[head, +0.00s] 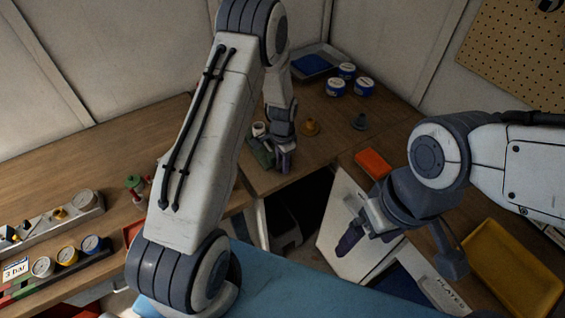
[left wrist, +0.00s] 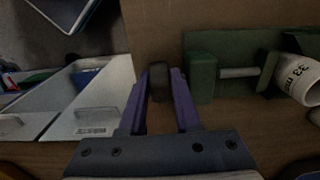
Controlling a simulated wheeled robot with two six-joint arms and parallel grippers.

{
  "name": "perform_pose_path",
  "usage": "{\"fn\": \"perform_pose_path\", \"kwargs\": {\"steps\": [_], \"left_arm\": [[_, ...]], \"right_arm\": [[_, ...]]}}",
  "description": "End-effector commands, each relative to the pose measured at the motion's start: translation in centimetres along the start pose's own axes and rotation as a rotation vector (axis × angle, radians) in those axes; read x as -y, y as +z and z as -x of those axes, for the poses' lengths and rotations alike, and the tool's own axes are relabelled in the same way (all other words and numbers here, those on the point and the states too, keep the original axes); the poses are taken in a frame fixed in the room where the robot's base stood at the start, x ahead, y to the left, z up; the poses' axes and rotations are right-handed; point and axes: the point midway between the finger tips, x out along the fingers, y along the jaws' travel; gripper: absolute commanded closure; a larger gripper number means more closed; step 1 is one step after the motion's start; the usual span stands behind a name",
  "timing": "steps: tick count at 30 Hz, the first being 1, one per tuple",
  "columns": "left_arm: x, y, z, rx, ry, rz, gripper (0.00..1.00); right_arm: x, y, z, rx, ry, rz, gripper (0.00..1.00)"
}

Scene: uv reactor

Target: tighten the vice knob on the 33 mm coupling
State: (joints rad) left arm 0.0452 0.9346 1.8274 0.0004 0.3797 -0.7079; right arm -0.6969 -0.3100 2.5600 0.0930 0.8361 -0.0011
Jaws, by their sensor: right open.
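The green vice (head: 262,154) stands on the wooden bench, with the white 33 mm coupling (head: 258,129) at its far end. In the left wrist view the green vice (left wrist: 201,78) shows its metal screw, and the coupling marked 33 (left wrist: 300,80) sits at the right edge. The dark vice knob (left wrist: 159,82) is at the vice's left end. My left gripper (left wrist: 160,76) has its purple fingers on both sides of the knob, seemingly touching it. In the head view my left gripper (head: 284,162) partly hides the vice. My right gripper (head: 350,240) is open and empty, above the white drawer front.
An orange box (head: 373,163) and a yellow tray (head: 515,270) lie to the right. Gauges (head: 67,256) are at the left. A dark gap opens below the bench corner.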

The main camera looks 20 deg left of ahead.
Motion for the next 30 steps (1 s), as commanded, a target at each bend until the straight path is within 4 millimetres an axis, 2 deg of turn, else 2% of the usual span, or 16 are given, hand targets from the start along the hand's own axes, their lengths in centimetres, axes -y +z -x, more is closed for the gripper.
{"fn": "perform_pose_path", "kwargs": {"steps": [13,22,23,24,30], "left_arm": [[0.0,-0.38,-0.05,0.161,0.0,-0.002,1.0],[0.05,-0.32,0.1,0.171,-0.001,0.0,1.0],[0.05,-0.32,0.1,0.171,-0.001,0.0,0.65],[0.05,-0.32,0.1,0.171,-0.001,0.0,0.56],[0.04,-0.32,0.1,0.17,-0.001,0.0,0.56]], "right_arm": [[-0.05,0.04,-0.75,0.0,0.0,-0.001,0.06],[-0.05,0.04,-0.69,0.0,0.0,-0.001,0.06],[-0.05,0.04,-0.69,0.0,0.0,-0.001,0.06],[-0.05,0.04,-0.69,0.0,0.0,-0.001,0.06],[-0.05,0.04,-0.69,0.0,0.0,-0.001,0.06]]}}
